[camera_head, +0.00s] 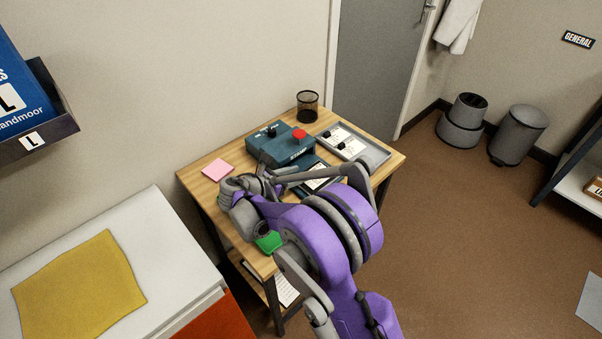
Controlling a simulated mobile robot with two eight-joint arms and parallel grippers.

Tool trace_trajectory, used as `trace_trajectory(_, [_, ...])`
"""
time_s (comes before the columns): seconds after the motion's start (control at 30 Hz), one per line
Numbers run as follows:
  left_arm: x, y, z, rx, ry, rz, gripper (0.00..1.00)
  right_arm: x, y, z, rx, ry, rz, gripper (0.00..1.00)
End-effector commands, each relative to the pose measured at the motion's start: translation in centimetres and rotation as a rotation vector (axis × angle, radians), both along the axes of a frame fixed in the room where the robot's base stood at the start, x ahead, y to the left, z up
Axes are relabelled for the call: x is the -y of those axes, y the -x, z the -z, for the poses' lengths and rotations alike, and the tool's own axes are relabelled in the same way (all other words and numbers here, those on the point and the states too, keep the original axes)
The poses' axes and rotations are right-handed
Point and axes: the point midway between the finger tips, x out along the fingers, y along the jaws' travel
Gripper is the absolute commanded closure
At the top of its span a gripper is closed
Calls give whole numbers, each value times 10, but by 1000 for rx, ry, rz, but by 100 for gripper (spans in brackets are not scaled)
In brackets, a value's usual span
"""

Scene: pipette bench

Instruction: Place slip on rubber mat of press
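The teal press (280,146), with a red knob on top and lettering on its front, stands on the wooden table. A dark flat piece (311,168) lies in front of it, partly behind my arm; I cannot tell whether it is the rubber mat. A white paper piece (318,183) shows on it, also partly covered. More white paper (345,142) with small black items lies in the grey tray (376,158). My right gripper (262,183) is over the table, left of the press's front. Its fingers are too small and overlapped to tell open from shut. My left gripper is out of view.
A pink note pad (217,170) lies at the table's left, and a black mesh cup (308,106) at the back corner. A green object (268,242) is partly hidden by my arm. A white cabinet with a yellow cloth (80,288) stands at left.

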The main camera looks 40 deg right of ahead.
Motion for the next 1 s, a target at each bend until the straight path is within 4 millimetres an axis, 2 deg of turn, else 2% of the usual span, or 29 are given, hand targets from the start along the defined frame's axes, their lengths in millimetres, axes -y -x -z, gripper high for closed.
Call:
trace_trajectory(0.2, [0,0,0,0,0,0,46,-47,4,-19,0,-1,-4,52])
trace_trajectory(0.4, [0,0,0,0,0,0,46,-79,7,-32,-1,0,-3,52])
trace_trajectory(0.53, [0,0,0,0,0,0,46,-89,8,-37,-1,0,-1,52])
trace_trajectory(0.73, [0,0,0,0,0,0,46,-92,13,-40,15,-17,6,52])
trace_trajectory(0.87, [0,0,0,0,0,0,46,-90,33,-41,119,-132,41,52])
trace_trajectory(1.0, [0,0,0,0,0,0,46,-96,78,-37,339,-374,158,52])
